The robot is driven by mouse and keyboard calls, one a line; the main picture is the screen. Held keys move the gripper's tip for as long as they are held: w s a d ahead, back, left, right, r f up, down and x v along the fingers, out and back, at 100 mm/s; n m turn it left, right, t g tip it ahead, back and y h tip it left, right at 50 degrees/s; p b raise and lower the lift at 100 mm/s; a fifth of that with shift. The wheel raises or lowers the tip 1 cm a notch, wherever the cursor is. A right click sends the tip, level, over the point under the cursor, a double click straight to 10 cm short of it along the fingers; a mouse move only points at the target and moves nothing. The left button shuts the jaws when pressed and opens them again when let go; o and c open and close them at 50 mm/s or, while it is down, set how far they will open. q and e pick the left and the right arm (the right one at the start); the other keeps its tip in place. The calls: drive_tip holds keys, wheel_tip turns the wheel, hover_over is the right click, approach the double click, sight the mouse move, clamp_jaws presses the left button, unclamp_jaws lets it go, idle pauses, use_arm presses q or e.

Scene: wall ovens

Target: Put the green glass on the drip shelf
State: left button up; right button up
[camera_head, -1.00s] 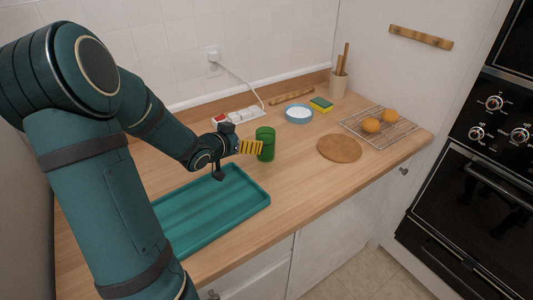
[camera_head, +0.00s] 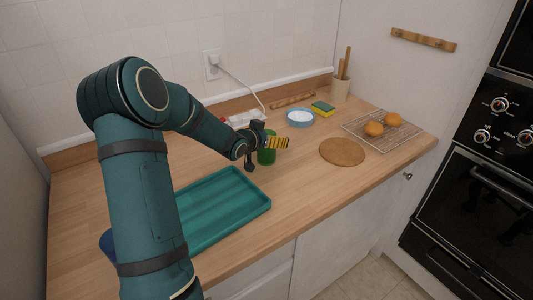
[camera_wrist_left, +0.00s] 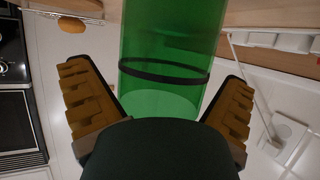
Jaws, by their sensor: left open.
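The green glass (camera_head: 267,154) stands upright on the wooden counter, behind the far right corner of a teal ridged tray (camera_head: 232,206), which looks like the drip shelf. My left gripper (camera_head: 271,143) is at the glass and hides part of it in the head view. In the left wrist view the green glass (camera_wrist_left: 165,45), with a dark band around it, lies between the two yellow-padded fingers of the gripper (camera_wrist_left: 158,85). The fingers are open, with gaps to the glass on both sides. The tray is empty, its left part hidden by my arm. My right gripper is not in view.
Behind the glass are a white power strip (camera_head: 243,119) and its cable. To the right are a blue bowl (camera_head: 299,116), a sponge (camera_head: 322,108), a round board (camera_head: 342,152) and a wire rack (camera_head: 381,132) with two buns. A blue thing (camera_head: 107,243) shows left of the tray.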

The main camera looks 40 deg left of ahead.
use_arm(q)
drive_tip(key=shift+w, duration=0.15)
drive_tip(key=c, duration=1.4)
